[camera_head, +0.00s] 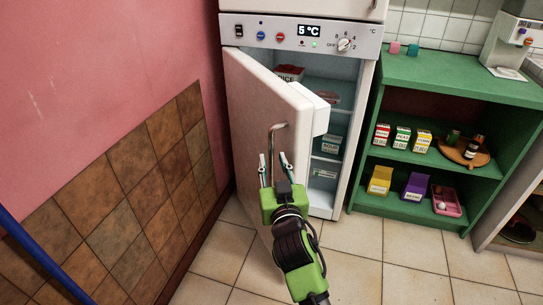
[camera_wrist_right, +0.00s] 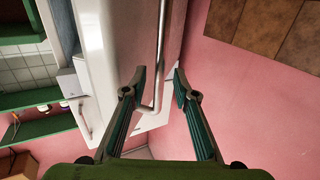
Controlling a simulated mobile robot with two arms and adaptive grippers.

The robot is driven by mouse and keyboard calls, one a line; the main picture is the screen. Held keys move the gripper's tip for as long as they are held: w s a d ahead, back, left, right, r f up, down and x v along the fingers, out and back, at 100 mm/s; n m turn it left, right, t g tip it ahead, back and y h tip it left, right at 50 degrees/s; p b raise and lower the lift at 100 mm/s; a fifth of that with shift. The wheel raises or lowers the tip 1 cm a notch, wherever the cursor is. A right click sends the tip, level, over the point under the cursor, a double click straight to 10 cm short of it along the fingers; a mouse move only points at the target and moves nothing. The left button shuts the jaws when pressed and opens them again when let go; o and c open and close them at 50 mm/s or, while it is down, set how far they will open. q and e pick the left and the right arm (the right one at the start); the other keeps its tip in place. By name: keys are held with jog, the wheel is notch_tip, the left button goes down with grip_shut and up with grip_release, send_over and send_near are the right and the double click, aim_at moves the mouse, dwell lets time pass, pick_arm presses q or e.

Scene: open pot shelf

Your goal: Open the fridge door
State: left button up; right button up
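The white fridge (camera_head: 360,100) stands against the wall with its door (camera_head: 252,100) swung partly open toward the left, showing the shelves inside. A metal bar handle (camera_head: 273,140) runs down the door's outer face. My right gripper (camera_head: 274,166) is at the lower part of the handle with its two fingers apart. In the right wrist view the handle (camera_wrist_right: 161,50) passes between the spread fingers of the gripper (camera_wrist_right: 159,78), and I see no clear grip on it. My left gripper is out of view.
A green shelf (camera_head: 440,75) with small boxes and a round wooden tray (camera_head: 482,156) stands right of the fridge. A pink wall (camera_head: 100,60) with brown tiles (camera_head: 140,180) bounds the left. A blue pole (camera_head: 40,255) crosses the lower left. Tiled floor in front is clear.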

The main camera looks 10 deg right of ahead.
jog(key=shift+s, duration=1.95)
